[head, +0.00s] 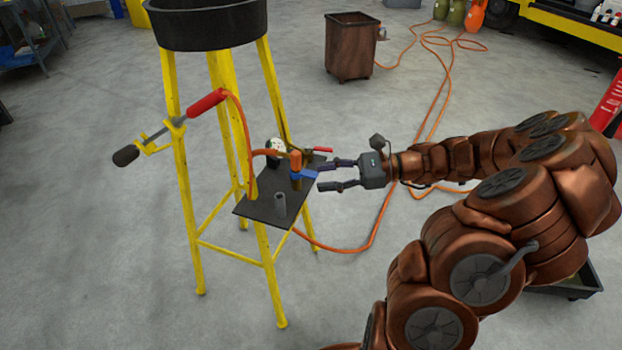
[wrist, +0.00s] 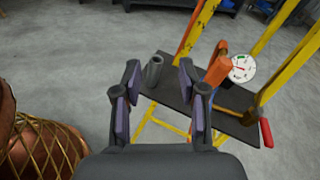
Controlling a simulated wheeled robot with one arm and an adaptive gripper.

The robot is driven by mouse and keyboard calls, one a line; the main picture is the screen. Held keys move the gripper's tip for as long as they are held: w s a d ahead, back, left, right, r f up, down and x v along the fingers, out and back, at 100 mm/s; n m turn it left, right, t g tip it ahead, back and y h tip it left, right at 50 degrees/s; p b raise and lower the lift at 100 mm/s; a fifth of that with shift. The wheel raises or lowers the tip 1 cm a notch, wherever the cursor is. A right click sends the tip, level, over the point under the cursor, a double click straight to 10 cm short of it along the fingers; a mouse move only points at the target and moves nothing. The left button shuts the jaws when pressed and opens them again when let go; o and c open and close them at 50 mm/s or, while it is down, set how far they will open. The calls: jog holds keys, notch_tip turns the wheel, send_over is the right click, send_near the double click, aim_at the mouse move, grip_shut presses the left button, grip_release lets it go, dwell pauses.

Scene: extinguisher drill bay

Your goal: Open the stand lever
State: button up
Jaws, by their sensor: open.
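A yellow stand (head: 177,190) carries a dark shelf (head: 248,207). On the shelf are an orange fitting (head: 295,160) with a blue handle (head: 303,174), and a small red-ended lever (head: 322,149) behind. I cannot tell which of these is the stand lever. Contact cannot be told.
A grey tube (head: 280,203) stands on the shelf and shows between my fingers in the wrist view (wrist: 153,72). A white gauge (wrist: 243,68) is beside the orange fitting. An orange hose (head: 375,225) runs over the floor to a brown bin (head: 352,50). Floor left of the stand is clear.

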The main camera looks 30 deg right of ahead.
jog(key=s+a+r+n+g+p, duration=0.2)
jog(key=s+a+r+n+g, duration=0.1)
jog(key=a, duration=0.4)
jog(key=shift+r+n+p, duration=0.3)
jog(key=shift+r+n, duration=0.1)
jog(key=shift+r, duration=0.05)
jog(key=shift+s, duration=0.1)
